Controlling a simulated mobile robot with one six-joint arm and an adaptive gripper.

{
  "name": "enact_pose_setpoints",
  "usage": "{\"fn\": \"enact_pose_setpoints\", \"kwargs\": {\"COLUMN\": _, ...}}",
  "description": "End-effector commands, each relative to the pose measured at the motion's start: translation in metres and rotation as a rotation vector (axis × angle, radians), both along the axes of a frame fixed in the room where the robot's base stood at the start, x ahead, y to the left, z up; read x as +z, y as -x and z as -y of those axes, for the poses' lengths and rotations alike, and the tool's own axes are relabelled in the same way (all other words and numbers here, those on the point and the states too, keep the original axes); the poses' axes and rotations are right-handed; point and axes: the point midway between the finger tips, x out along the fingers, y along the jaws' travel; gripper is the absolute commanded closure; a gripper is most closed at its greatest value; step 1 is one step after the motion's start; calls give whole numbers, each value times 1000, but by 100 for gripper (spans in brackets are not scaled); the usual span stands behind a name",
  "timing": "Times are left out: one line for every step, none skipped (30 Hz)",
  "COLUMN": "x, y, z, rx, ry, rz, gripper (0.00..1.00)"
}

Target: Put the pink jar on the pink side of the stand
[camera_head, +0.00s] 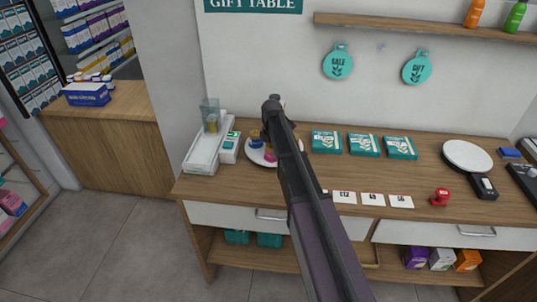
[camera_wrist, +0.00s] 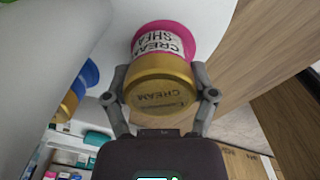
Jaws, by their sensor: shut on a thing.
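The pink jar (camera_wrist: 165,45), with a gold lid and a "CREAM SHEA" label, is between the fingers of my gripper (camera_wrist: 160,88) in the wrist view. The fingers are shut on it at the gold lid. In the head view a bit of the pink jar (camera_head: 270,155) shows beside my arm, which hides most of my gripper. A round white stand (camera_head: 252,158) is on the wooden counter behind my arm. A blue jar with a gold lid (camera_head: 256,140) is on it and also shows in the wrist view (camera_wrist: 80,88). No pink side of the stand can be made out.
A small white box (camera_head: 229,149) and a long white tray (camera_head: 205,158) with a clear container (camera_head: 210,115) are left of the stand. Teal boxes (camera_head: 364,145), white price cards (camera_head: 372,199), a red stamp (camera_head: 440,197) and a round white-topped device (camera_head: 467,156) lie to the right.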

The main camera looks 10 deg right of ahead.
Motion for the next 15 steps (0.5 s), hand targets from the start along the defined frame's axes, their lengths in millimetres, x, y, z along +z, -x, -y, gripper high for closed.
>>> {"fn": "enact_pose_setpoints", "kwargs": {"x": -2, "y": 0, "z": 0, "rx": 0, "ry": 0, "rz": 0, "gripper": 77}}
{"fn": "enact_pose_setpoints", "kwargs": {"x": -2, "y": 0, "z": 0, "rx": 0, "ry": 0, "rz": 0, "gripper": 77}}
{"fn": "enact_pose_setpoints", "kwargs": {"x": -2, "y": 0, "z": 0, "rx": 0, "ry": 0, "rz": 0, "gripper": 77}}
{"fn": "enact_pose_setpoints", "kwargs": {"x": -1, "y": 0, "z": 0, "rx": 0, "ry": 0, "rz": 0, "gripper": 77}}
{"fn": "enact_pose_setpoints", "kwargs": {"x": -1, "y": 0, "z": 0, "rx": 0, "ry": 0, "rz": 0, "gripper": 77}}
{"fn": "enact_pose_setpoints", "kwargs": {"x": -1, "y": 0, "z": 0, "rx": 0, "ry": 0, "rz": 0, "gripper": 77}}
{"fn": "enact_pose_setpoints", "kwargs": {"x": -1, "y": 0, "z": 0, "rx": 0, "ry": 0, "rz": 0, "gripper": 77}}
{"fn": "enact_pose_setpoints", "kwargs": {"x": -1, "y": 0, "z": 0, "rx": 0, "ry": 0, "rz": 0, "gripper": 77}}
{"fn": "enact_pose_setpoints", "kwargs": {"x": -1, "y": 0, "z": 0, "rx": 0, "ry": 0, "rz": 0, "gripper": 77}}
{"fn": "enact_pose_setpoints", "kwargs": {"x": -1, "y": 0, "z": 0, "rx": 0, "ry": 0, "rz": 0, "gripper": 77}}
{"fn": "enact_pose_setpoints", "kwargs": {"x": -1, "y": 0, "z": 0, "rx": 0, "ry": 0, "rz": 0, "gripper": 77}}
{"fn": "enact_pose_setpoints", "kwargs": {"x": -2, "y": 0, "z": 0, "rx": 0, "ry": 0, "rz": 0, "gripper": 77}}
{"fn": "enact_pose_setpoints", "kwargs": {"x": -3, "y": 0, "z": 0, "rx": 0, "ry": 0, "rz": 0, "gripper": 77}}
{"fn": "enact_pose_setpoints", "kwargs": {"x": -4, "y": 0, "z": 0, "rx": 0, "ry": 0, "rz": 0, "gripper": 77}}
{"fn": "enact_pose_setpoints", "kwargs": {"x": -5, "y": 0, "z": 0, "rx": 0, "ry": 0, "rz": 0, "gripper": 77}}
